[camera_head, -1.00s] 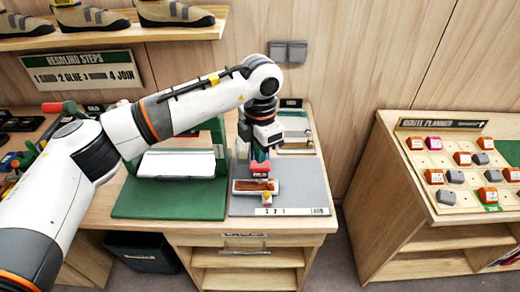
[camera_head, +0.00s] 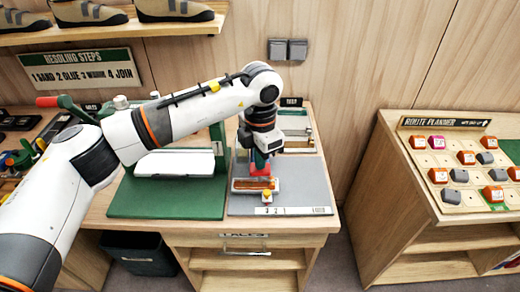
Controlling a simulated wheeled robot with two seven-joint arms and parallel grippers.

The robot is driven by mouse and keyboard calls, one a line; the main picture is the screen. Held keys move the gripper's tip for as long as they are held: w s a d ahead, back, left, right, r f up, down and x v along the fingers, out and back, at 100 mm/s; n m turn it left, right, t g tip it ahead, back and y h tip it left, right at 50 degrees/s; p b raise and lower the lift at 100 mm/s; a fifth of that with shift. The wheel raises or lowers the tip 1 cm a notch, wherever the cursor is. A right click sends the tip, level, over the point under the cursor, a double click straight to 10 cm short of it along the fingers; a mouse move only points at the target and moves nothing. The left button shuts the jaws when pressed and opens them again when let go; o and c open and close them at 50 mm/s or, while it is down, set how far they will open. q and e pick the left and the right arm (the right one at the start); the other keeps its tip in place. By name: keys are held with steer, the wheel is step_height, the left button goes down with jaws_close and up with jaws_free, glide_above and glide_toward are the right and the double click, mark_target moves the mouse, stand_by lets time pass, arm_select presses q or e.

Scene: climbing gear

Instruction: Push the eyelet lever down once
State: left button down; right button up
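A lever with a red grip (camera_head: 47,101) and a green arm stands on the bench at the left, partly behind my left arm; I take it for the eyelet lever, though its label is unclear. My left gripper (camera_head: 261,158) is far to the right of it, pointing down over the grey mat (camera_head: 310,187). Whether the fingers grip this block is too small to tell. My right gripper is out of view.
A green press base (camera_head: 150,205) with a white plate stands left of the grey mat. A shoe shelf (camera_head: 110,30) hangs at the top left. A route planner board (camera_head: 455,175) with several coloured blocks is on the right cabinet. The floor gap between bench and cabinet is clear.

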mark_target(260, 172)
arm_select(q)
steer(key=shift+s+f+b, duration=0.15)
steer(key=shift+f+b, duration=1.7)
steer(key=shift+f, duration=0.2)
step_height(260, 172, up, 12)
steer(key=p, duration=0.4)
steer(key=shift+f+p, duration=0.2)
steer(key=shift+p, duration=0.15)
